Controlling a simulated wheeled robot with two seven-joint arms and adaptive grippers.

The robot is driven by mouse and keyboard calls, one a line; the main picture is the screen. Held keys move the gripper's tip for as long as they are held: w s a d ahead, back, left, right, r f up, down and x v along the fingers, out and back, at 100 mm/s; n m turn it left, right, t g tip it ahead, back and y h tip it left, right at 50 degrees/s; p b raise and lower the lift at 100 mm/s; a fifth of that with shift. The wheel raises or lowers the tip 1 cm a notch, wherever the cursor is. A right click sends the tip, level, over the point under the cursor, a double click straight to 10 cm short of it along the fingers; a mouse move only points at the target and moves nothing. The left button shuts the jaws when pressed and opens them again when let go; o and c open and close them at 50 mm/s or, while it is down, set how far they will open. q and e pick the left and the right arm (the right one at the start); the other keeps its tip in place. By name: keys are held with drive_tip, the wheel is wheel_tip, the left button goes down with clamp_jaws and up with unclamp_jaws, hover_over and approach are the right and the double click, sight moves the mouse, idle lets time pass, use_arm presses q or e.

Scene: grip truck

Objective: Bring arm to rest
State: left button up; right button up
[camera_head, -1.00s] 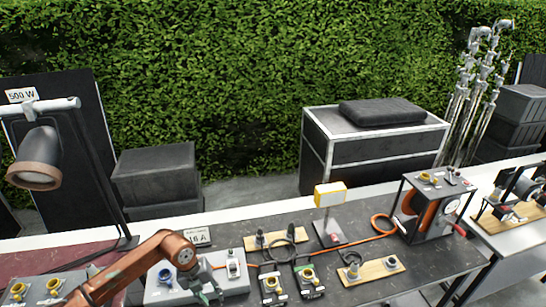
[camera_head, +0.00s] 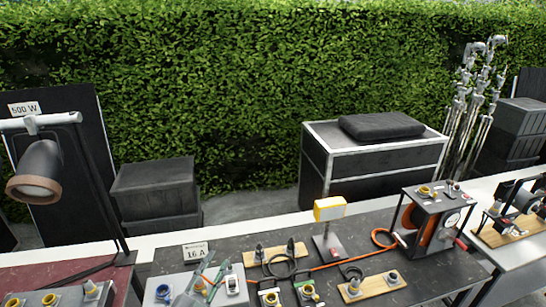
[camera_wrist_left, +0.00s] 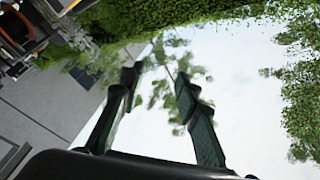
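My left gripper (camera_head: 212,271) shows at the bottom of the head view, with its fingers pointing up in front of the grey socket box (camera_head: 240,290). In the left wrist view its two dark green fingers (camera_wrist_left: 157,82) stand apart with nothing between them. The rest of my left arm is below the picture. My right gripper is not in view.
The dark bench (camera_head: 430,270) holds connectors on wooden boards, a yellow-topped stand (camera_head: 330,209), an orange cable and a cable reel frame (camera_head: 437,222). A lamp (camera_head: 40,170) stands at left. Black cases (camera_head: 155,190) and a hedge are behind.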

use_arm(q)
drive_tip(key=s+a+f+n+g+y, duration=0.3)
drive_tip(key=s+a+f+n+y, duration=0.15)
drive_tip(key=a+f, duration=0.4)
drive_tip(key=s+a+f+n+g+y, duration=0.3)
drive_tip(key=a+f+n+y, duration=0.2)
drive_tip(key=a+f, duration=0.35)
drive_tip(key=s+a+f+n+g+h, duration=0.1)
drive_tip(key=s+f+g, duration=0.4)
drive_tip(key=s+f, duration=0.6)
drive_tip(key=s+f+n+g+h, duration=0.15)
drive_tip(key=s+f+g, duration=0.4)
drive_tip(key=s, duration=0.85)
wheel_tip(320, 180, down, 34)
drive_tip(key=s+d+b, duration=0.1)
drive_tip(key=b, duration=0.4)
drive_tip(key=s+f+m+g+b, duration=0.1)
drive_tip(key=s+f+b, duration=0.3)
drive_tip(key=s+f, duration=1.6)
wheel_tip(320, 180, down, 3)
drive_tip(key=shift+s+r+g, duration=0.15)
drive_tip(key=shift+g, duration=0.2)
